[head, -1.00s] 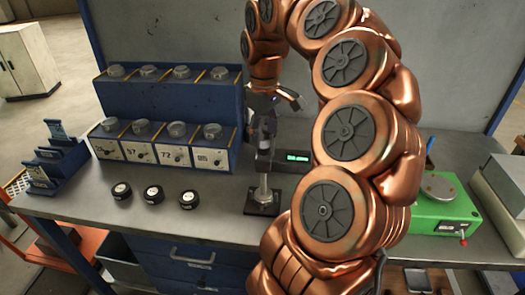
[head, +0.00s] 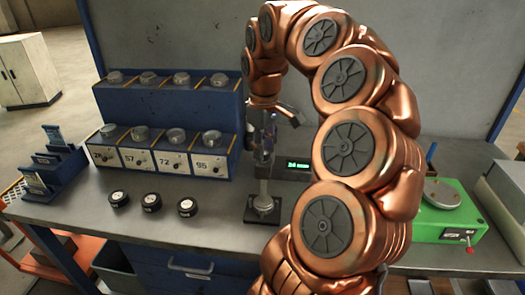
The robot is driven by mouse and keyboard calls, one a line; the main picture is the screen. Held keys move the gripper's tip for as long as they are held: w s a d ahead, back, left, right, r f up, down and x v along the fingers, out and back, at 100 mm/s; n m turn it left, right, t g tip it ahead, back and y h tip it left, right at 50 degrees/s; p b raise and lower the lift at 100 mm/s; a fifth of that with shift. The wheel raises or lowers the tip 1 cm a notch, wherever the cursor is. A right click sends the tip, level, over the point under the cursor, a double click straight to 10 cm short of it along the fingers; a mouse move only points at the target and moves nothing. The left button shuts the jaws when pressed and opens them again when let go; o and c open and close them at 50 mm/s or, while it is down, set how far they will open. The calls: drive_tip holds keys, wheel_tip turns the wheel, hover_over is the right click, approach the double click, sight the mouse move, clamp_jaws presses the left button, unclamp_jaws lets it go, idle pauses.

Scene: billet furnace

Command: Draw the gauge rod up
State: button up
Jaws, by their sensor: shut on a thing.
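The bench gauge stands near the middle of the bench, with a dark square base (head: 249,215). A small dark box with a lit green display (head: 298,165) is at its right; the reading is too small to make out surely. The gauge rod (head: 263,188) runs upright above a round silver foot on the base. My gripper (head: 266,130) points down over the gauge and is shut on the rod's upper part. The fingertips are small and partly hidden, so the exact grip does not show. Whether the rod's lower end touches the foot is unclear.
A blue rack (head: 168,103) with numbered bays and silver discs stands behind left. Several black-rimmed round pieces (head: 151,201) lie before it. A blue card holder (head: 55,165) is far left. A green device (head: 440,225) with a red-tipped lever is at right, beyond my arm.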

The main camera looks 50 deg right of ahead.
drive_tip(key=shift+c, duration=0.8)
drive_tip(key=shift+r, duration=0.2)
wheel_tip(320, 180, up, 9)
drive_tip(key=p, duration=0.4)
drive_tip(key=o, duration=1)
drive_tip(key=shift+f, duration=0.1)
drive_tip(key=shift+c, duration=0.2)
wheel_tip(320, 180, up, 6)
drive_tip(key=p, duration=0.3)
idle(0.6)
idle(0.5)
